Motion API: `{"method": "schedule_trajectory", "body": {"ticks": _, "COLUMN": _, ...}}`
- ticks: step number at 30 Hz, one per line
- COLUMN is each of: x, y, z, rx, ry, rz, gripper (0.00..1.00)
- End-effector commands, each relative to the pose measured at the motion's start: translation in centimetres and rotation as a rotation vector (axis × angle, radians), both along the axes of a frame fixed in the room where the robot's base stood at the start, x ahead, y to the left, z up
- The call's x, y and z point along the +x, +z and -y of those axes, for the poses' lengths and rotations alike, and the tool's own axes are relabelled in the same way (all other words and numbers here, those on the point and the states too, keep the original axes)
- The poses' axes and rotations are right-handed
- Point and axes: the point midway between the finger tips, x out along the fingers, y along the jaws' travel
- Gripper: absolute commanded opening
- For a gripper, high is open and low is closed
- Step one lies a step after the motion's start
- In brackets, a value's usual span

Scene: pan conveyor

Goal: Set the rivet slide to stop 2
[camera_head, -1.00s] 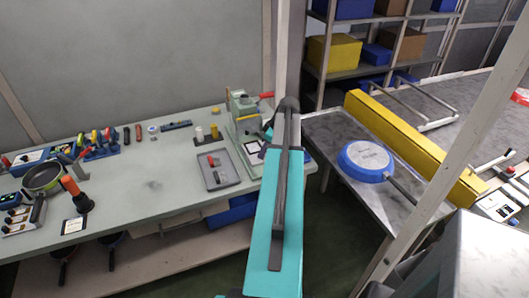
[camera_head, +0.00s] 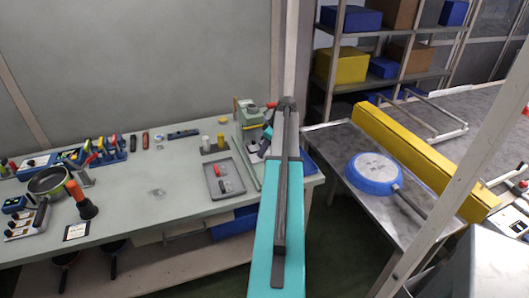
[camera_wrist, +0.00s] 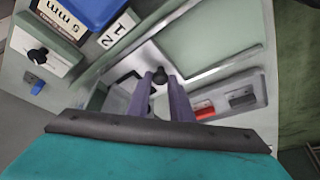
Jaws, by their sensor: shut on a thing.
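In the wrist view, my gripper (camera_wrist: 166,97) has its two purple fingers close together around a small black knob (camera_wrist: 159,77), which I take to be the rivet slide's handle. The knob sits above a pale metal slide track. A white label (camera_wrist: 116,28) with the digits 1 and 2 lies up and left of the knob. Which stop the slide is at I cannot tell.
A grey tray (camera_head: 211,186) with a red and a dark piece lies left of the press; it also shows in the wrist view. A second black knob (camera_wrist: 38,54) is beside a "5 mm" label (camera_wrist: 62,14). A blue pan (camera_head: 372,170) rests on the right table.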

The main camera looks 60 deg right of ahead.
Motion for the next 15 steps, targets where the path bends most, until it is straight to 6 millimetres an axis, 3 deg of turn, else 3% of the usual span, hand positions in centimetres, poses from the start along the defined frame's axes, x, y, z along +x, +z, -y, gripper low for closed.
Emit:
{"method": "schedule_trajectory", "body": {"ticks": 4, "x": 0.12, "y": 0.02, "z": -0.21, "rx": 0.004, "ry": 0.002, "rz": 0.002, "gripper": 0.00}}
{"method": "schedule_trajectory", "body": {"ticks": 5, "x": 0.11, "y": 0.02, "z": -0.22, "rx": 0.004, "ry": 0.002, "rz": 0.002, "gripper": 0.23}}
{"method": "schedule_trajectory", "body": {"ticks": 8, "x": 0.02, "y": 0.02, "z": -0.12, "rx": 0.003, "ry": 0.001, "rz": 0.002, "gripper": 0.38}}
{"method": "schedule_trajectory", "body": {"ticks": 15, "x": -0.05, "y": 0.00, "z": -0.05, "rx": 0.002, "ry": 0.000, "rz": 0.001, "gripper": 0.38}}
